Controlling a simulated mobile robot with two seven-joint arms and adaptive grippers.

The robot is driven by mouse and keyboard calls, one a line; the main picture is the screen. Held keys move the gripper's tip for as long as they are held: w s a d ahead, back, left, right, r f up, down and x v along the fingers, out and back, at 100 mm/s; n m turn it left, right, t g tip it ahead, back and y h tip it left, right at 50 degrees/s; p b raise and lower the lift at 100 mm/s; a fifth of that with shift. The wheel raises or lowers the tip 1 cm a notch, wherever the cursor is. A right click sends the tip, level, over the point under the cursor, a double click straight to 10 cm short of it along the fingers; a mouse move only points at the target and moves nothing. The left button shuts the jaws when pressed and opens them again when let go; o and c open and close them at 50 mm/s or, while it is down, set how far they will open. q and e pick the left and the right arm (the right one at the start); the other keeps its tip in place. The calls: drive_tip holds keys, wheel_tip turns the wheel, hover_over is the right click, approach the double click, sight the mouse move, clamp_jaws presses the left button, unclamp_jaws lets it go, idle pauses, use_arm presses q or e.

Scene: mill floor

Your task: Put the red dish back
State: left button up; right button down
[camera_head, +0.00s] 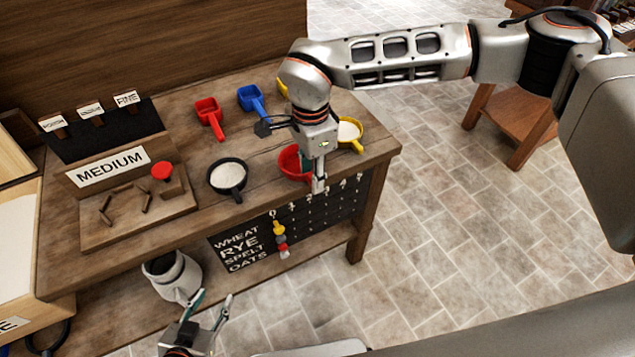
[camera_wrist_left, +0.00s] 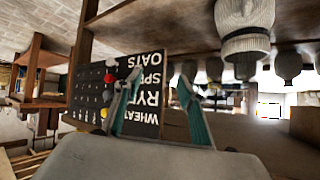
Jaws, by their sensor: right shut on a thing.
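The red dish (camera_head: 291,164) is at the front right part of the wooden workbench, partly hidden by my right gripper. My right gripper (camera_head: 312,179) points down at the dish's right side and is shut on it. The exact grip and whether the dish touches the bench cannot be told. My left gripper (camera_head: 211,304) is low in front of the bench with its fingers apart and nothing between them; the fingers also show apart in the left wrist view (camera_wrist_left: 158,95).
A black dish (camera_head: 241,190) and a yellow dish (camera_head: 358,147), both with white contents, flank the red dish. Red (camera_head: 208,115), blue (camera_head: 252,99) and yellow scoops lie behind. A MEDIUM stand (camera_head: 112,168) is left. A grey-white jug (camera_head: 173,277) stands below; a grain-name board (camera_head: 241,250) hangs in front.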

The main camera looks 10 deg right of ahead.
drive_tip(key=w+b, duration=0.1)
drive_tip(key=w+a+b, duration=0.1)
drive_tip(key=w, duration=0.1)
drive_tip(key=w+b, duration=0.1)
drive_tip(key=shift+w+a+f, duration=0.25)
drive_tip(key=shift+f, duration=0.15)
drive_tip(key=shift+w+a+b, duration=0.25)
drive_tip(key=shift+w+b, duration=0.15)
drive_tip(key=shift+w, duration=0.2)
drive_tip(key=shift+w+f, duration=0.1)
drive_tip(key=shift+f, duration=0.6)
drive_tip(key=c, duration=1.5)
unclamp_jaws()
drive_tip(key=shift+o, duration=0.2)
